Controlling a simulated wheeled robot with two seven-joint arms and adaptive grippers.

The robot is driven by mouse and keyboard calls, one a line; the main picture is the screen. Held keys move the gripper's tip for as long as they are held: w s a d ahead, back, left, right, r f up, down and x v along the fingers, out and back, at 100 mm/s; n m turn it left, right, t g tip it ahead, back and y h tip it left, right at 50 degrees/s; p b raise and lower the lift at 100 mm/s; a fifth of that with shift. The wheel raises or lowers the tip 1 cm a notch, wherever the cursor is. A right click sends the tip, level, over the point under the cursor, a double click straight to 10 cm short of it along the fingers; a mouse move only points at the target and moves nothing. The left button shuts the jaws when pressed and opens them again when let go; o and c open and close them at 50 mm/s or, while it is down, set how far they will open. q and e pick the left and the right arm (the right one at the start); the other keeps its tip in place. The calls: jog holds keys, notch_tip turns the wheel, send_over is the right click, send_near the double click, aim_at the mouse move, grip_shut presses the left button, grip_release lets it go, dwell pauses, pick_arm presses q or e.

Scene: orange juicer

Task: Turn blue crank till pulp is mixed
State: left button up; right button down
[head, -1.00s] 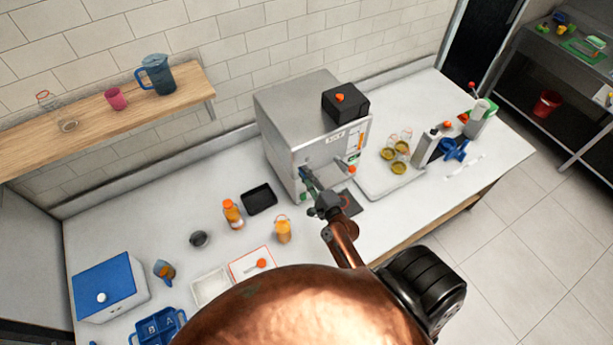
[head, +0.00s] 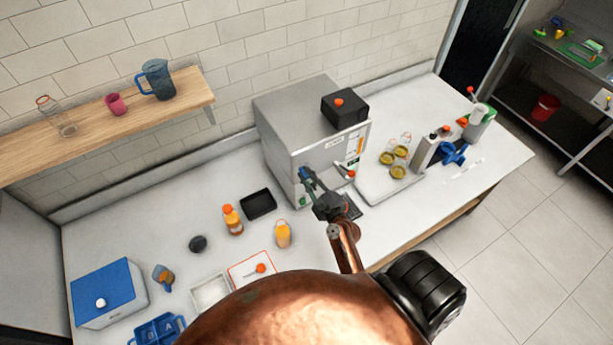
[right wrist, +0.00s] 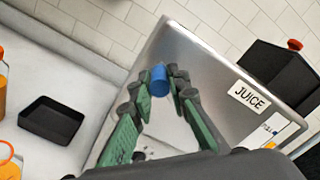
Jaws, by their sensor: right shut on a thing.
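The steel juicer (head: 285,115) stands on the counter against the tiled wall, and a JUICE label marks its front in the right wrist view (right wrist: 215,75). My right gripper (head: 307,178) is at the lower left of the juicer's front. In the right wrist view, its green-padded fingertips (right wrist: 159,79) close around the blue crank's knob (right wrist: 158,80). The fingers hide most of the crank in the head view. The pulp cannot be made out. My left gripper is not in view.
A black tray (head: 258,204), an orange bottle (head: 232,219) and an orange jar (head: 282,234) stand left of my right gripper. Right of the juicer are several jars (head: 398,171) on a pale board. A red lever (head: 350,174) sticks out close to the gripper.

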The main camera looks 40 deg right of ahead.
jog(key=shift+r, duration=0.1)
jog(key=c, duration=1.8)
grip_release()
jog(key=shift+d, duration=0.1)
jog(key=shift+c, duration=0.2)
jog(key=s+a, duration=0.1)
jog(key=s, duration=1.1)
jog(key=shift+a, duration=0.2)
jog(key=shift+f, duration=0.2)
